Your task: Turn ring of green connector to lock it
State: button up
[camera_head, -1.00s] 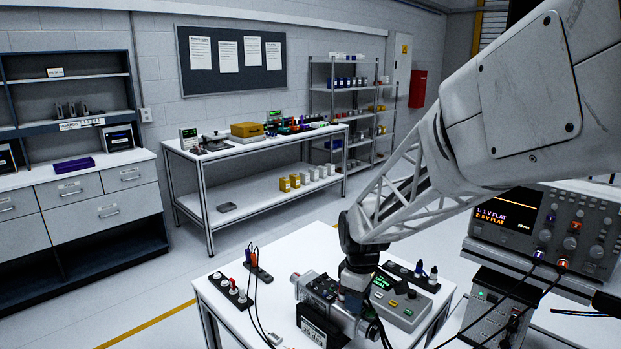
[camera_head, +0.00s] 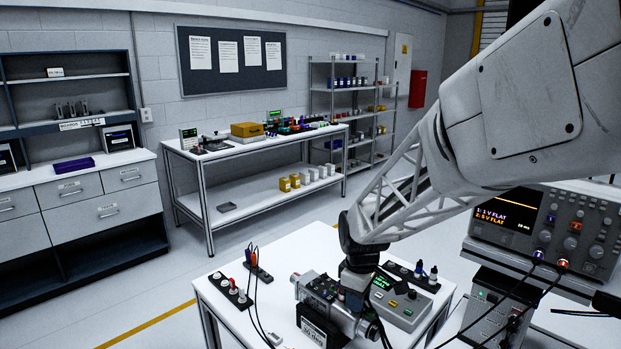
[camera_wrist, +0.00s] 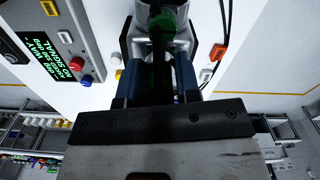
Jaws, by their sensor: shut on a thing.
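My gripper (camera_wrist: 160,85) is shut on the green connector (camera_wrist: 162,42), which shows between its two blue fingers in the wrist view. The connector is dark and shadowed between the fingers, so its ring and any turn of it cannot be made out. Its far end meets a grey metal body (camera_wrist: 140,38). In the head view the motor unit (camera_head: 322,292) lies on the white table, and my gripper (camera_head: 354,300) points down at its right part. The connector is hidden there behind my gripper.
A grey box with a green-text screen and buttons (camera_head: 402,305) stands close to the right of my gripper. Connector strips (camera_head: 233,289) and black cables lie at the left. An oscilloscope (camera_head: 548,232) stands at the right. The table's front left is fairly clear.

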jog(key=shift+m, duration=2.8)
jog(key=o, duration=0.5)
jog(key=shift+r, duration=0.1)
jog(key=shift+r, duration=4.4)
